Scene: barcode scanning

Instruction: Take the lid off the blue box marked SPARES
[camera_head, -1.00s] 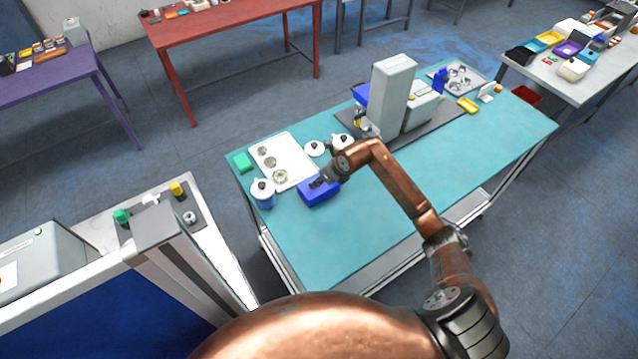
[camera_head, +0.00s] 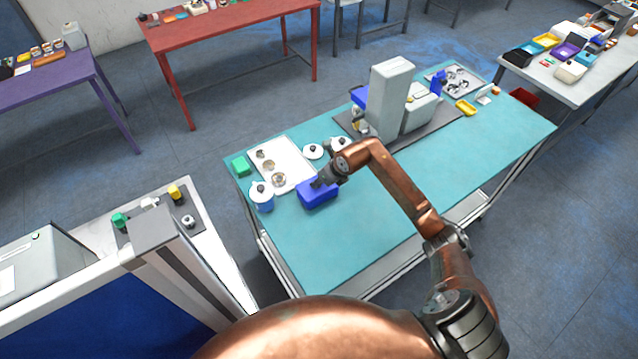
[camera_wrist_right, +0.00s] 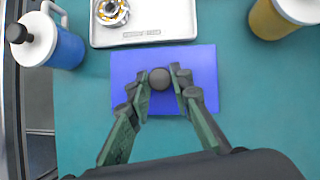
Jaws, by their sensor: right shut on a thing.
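The blue box (camera_head: 316,197) sits on the teal table (camera_head: 400,220), near its left end. No marking on it is readable. In the right wrist view its flat blue lid (camera_wrist_right: 205,75) shows from above, with a dark round knob (camera_wrist_right: 159,78) in the middle. My right gripper (camera_head: 322,182) is over the box; in the right wrist view its fingers (camera_wrist_right: 160,82) are shut on the knob, one on each side. The lid looks to be on the box; I cannot tell any gap under it. My left gripper is not in view.
A white tray (camera_head: 297,180) with metal parts lies just behind the box. A white-lidded blue canister (camera_head: 262,200) stands to its left, and more white-lidded pots (camera_head: 313,151) stand behind. A grey machine (camera_head: 388,98) stands further right. The front of the table is clear.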

